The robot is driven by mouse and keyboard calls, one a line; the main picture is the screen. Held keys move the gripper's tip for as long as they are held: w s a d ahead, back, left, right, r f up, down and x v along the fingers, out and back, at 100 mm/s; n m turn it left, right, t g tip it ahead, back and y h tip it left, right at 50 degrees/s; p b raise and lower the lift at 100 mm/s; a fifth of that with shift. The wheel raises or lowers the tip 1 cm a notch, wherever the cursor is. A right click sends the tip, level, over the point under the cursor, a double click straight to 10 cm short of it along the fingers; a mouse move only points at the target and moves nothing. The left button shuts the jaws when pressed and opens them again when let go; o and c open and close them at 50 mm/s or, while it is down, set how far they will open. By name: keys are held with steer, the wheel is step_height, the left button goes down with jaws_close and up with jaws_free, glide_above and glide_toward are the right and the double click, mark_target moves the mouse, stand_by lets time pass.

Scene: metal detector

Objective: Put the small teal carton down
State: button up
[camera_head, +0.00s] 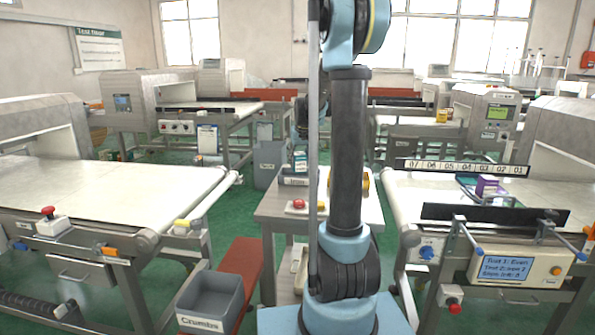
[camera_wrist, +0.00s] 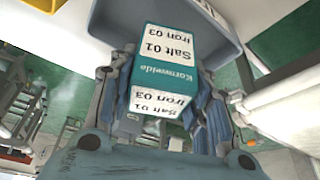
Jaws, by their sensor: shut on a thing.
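The small teal carton (camera_wrist: 166,72), with white label panels reading Salt 01 and Iron 03, sits between the fingers of my gripper (camera_wrist: 163,88) in the wrist view. My gripper is shut on its sides. A grey open bin (camera_wrist: 222,32) lies just beyond the carton, which overlaps the bin's edge in that view. I cannot tell whether they touch. In the head view a small teal and white carton (camera_head: 300,161) shows at a labelled grey bin (camera_head: 294,181) on the middle table, left of my arm.
The small grey table (camera_head: 274,212) also bears a red button box (camera_head: 297,205). Conveyors stand at left (camera_head: 110,185) and right (camera_head: 415,200); a purple carton (camera_head: 487,186) is on the right one. A Crumbs bin (camera_head: 212,296) is in front. The left belt is clear.

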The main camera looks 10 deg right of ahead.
mark_target(299, 167)
steer(key=shift+f, duration=1.95)
steer(key=o, duration=1.1)
